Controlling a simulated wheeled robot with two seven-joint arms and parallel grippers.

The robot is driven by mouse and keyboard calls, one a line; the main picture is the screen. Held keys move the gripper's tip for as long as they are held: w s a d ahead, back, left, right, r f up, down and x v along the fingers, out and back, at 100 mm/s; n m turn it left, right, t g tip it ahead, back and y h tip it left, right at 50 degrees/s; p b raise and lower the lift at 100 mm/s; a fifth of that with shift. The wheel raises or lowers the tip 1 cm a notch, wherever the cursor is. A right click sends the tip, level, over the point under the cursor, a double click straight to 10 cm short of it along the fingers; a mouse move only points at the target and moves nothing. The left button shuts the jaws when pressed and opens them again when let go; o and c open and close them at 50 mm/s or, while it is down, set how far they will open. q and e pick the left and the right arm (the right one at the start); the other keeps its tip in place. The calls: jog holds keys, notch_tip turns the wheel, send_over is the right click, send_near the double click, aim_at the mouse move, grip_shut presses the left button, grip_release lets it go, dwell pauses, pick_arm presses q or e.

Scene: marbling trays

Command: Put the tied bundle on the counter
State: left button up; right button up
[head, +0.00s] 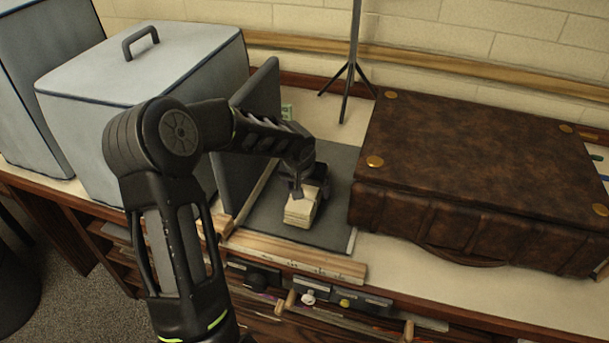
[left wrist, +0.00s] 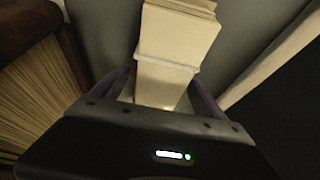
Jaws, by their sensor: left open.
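The tied bundle (head: 300,211) is a stack of cream sheets lying on a dark grey mat (head: 263,208) on the counter (head: 400,255). My left gripper (head: 305,188) is right at the bundle, reaching down over its far end. In the left wrist view the bundle (left wrist: 180,38) has a pale band around it, and its near end lies between the two fingers of my left gripper (left wrist: 160,92). The fingers are open, one on each side of it. Whether either finger touches it I cannot tell. My right gripper is not in view.
A large brown leather case (head: 480,175) stands to the right of the mat. A pale blue box (head: 140,70) with a handle stands to the left, beside an upright grey panel (head: 262,95). A black stand (head: 350,75) rises behind. Wooden strips (head: 300,256) line the front edge.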

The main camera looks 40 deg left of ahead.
aim_at(306, 189)
pick_arm(q)
jog(key=v, duration=1)
jog(key=shift+d+r, duration=0.1)
jog(key=shift+d, duration=0.05)
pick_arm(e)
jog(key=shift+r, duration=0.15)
pick_arm(q)
jog(key=shift+o, duration=0.5)
jog(key=b+x, duration=0.4)
jog(key=shift+w+f, duration=0.15)
jog(key=shift+f, duration=0.15)
jog(key=shift+a+r, duration=0.1)
jog(key=shift+a, duration=0.1)
jog(key=shift+x, duration=1.35)
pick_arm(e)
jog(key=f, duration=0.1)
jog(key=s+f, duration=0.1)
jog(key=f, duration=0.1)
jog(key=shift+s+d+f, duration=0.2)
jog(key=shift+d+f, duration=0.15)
